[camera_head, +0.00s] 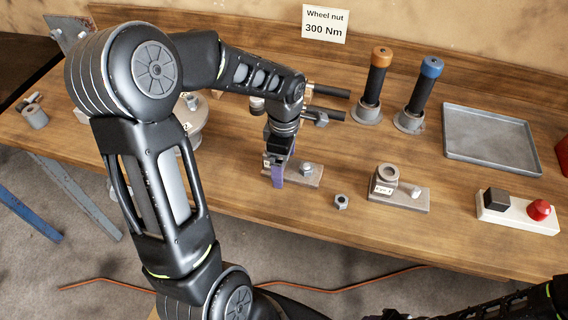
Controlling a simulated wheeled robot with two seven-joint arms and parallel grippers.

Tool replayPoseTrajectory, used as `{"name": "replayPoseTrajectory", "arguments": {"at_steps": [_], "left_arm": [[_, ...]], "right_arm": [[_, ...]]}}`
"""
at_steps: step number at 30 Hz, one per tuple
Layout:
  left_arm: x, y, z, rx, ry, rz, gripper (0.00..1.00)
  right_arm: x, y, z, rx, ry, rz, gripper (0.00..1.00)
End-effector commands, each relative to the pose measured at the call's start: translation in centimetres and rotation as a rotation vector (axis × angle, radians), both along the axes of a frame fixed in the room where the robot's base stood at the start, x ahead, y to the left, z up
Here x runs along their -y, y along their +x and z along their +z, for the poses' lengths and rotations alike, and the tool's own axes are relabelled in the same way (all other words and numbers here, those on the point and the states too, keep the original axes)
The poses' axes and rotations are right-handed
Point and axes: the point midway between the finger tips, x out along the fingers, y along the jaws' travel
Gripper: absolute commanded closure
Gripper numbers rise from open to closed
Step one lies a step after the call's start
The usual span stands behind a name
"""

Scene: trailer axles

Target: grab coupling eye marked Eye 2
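My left gripper (276,172) points down at the workbench, over the left end of a flat metal plate with a bolt (306,170). This plate looks like the base of a coupling eye. The eye itself is mostly hidden behind my gripper, and no readable marking shows on it. A purple finger part shows in front; the gap between the fingers is hidden, so I cannot tell if it grips anything. A second coupling eye (387,173) with a ring, white tag and bolt stands to the right; its tag is too small to read surely. My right arm shows at the lower right edge, its gripper out of view.
A loose nut (341,202) lies between the two plates. A white box with a red button (540,209) is at the right. Orange-topped (378,80) and blue-topped (423,90) tools stand behind. A grey tray (490,167) looks empty. The wooden bench (330,240) is clear in front.

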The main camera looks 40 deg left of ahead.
Motion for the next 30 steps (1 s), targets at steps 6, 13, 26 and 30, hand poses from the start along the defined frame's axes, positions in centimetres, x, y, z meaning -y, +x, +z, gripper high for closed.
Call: {"name": "replayPoseTrajectory", "arguments": {"at_steps": [6,13,26,30], "left_arm": [[0.00,0.00,0.01,0.000,0.000,0.000,0.31],[0.00,0.00,0.01,0.000,0.000,0.000,0.50],[0.00,0.00,0.01,0.000,0.000,0.000,0.85],[0.00,0.00,0.01,0.000,0.000,0.000,0.97]], "right_arm": [[0.00,0.00,0.01,0.000,0.000,0.000,0.54],[0.01,0.01,0.01,0.000,0.000,0.000,0.54],[0.01,0.01,0.01,0.000,0.000,0.000,0.54],[0.01,0.01,0.01,0.000,0.000,0.000,0.54]]}}
